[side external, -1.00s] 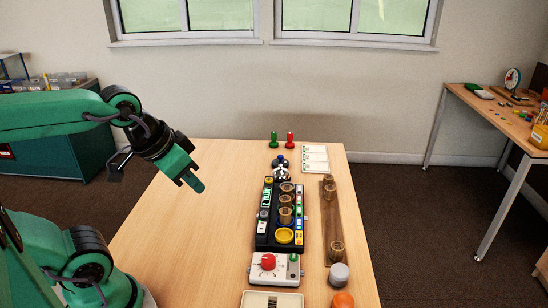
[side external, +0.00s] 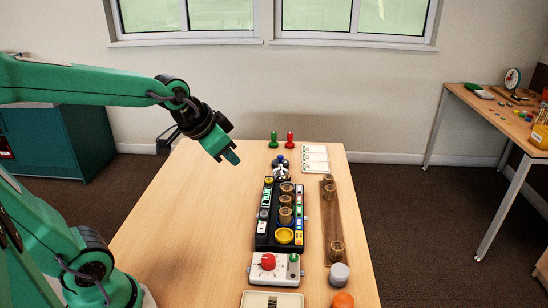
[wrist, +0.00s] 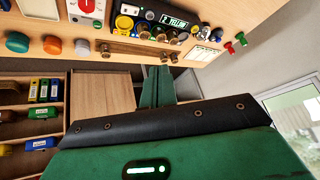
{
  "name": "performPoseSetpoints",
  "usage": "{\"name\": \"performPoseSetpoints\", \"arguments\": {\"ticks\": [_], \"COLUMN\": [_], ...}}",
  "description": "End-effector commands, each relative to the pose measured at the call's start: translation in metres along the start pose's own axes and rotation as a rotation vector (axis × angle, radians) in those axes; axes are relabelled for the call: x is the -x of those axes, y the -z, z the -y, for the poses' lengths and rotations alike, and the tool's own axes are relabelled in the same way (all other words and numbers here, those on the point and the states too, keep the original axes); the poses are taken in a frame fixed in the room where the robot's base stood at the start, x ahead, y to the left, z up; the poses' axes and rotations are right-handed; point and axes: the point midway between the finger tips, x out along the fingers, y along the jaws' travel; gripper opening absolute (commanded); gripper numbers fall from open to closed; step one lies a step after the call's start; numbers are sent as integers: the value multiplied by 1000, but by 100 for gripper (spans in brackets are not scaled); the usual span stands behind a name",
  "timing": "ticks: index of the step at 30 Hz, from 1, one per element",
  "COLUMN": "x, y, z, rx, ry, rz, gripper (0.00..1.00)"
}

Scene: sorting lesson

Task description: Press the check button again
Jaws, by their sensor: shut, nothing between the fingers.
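My gripper (side external: 232,157) is shut and empty, above the left part of the table and left of the black board (side external: 262,242). Its closed fingers show in the wrist view (wrist: 157,84). The board holds brass cylinders, coloured tiles and a yellow cup (side external: 284,235). A yellow button-like piece (side external: 268,180) sits at its far left corner. A white box (side external: 262,278) with a red knob (side external: 268,261) and a green part (side external: 293,258) stands in front. Grey (side external: 340,272) and orange (side external: 343,299) domes stand at the near right. I cannot tell which piece is the check button. My gripper touches none of these.
A wooden strip (side external: 329,210) with brass cylinders lies right of the board. Green (side external: 273,140) and red (side external: 290,139) pegs and a white card tray (side external: 315,155) stand at the far end. The table's left side (side external: 190,210) is clear.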

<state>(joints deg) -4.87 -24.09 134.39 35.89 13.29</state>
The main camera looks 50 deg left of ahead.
Motion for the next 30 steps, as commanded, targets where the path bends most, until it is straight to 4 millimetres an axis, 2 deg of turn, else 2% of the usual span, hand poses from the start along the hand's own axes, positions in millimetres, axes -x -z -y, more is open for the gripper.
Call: {"name": "performPoseSetpoints", "arguments": {"ticks": [6, 15, 30], "x": [-30, -74, -156], "y": [27, 58, 87], "z": [20, 49, 101], "rx": [-61, -148, -293], "ry": [28, 74, 161], "rz": [-28, -66, -116], "gripper": [0, 0, 0]}}
